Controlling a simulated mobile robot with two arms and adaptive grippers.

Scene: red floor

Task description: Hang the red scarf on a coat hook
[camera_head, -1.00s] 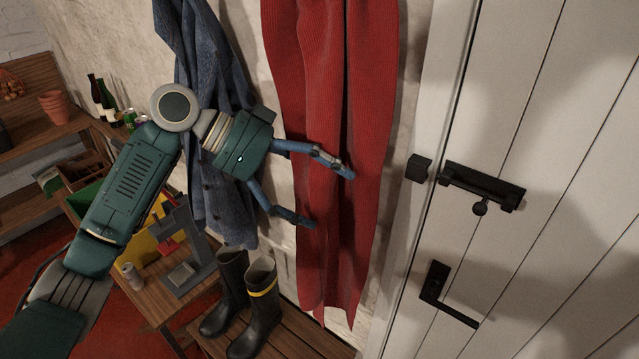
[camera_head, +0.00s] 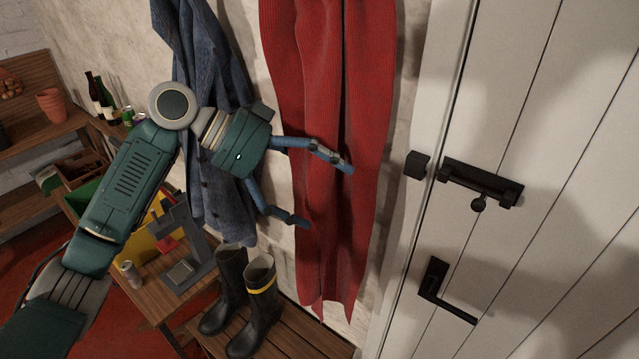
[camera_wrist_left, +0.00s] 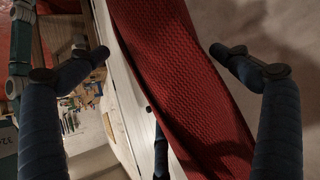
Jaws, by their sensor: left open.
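The red scarf (camera_head: 365,120) hangs long and loose against the wall beside the white door in the head view. Its top runs out of the picture, so what holds it up and any coat hook are not in view. My left gripper (camera_head: 322,194) is open in front of the scarf, its two fingers apart over the cloth's left and middle part. In the left wrist view the scarf (camera_wrist_left: 185,85) runs between the spread fingers of the left gripper (camera_wrist_left: 160,55), with gaps on both sides.
A blue coat (camera_head: 215,130) hangs left of the scarf, behind my left arm. Dark boots (camera_head: 245,305) stand on a wooden bench below. The white door (camera_head: 560,120) with a black bolt (camera_head: 480,183) and handle (camera_head: 440,290) is at right. A bench with clutter is at left.

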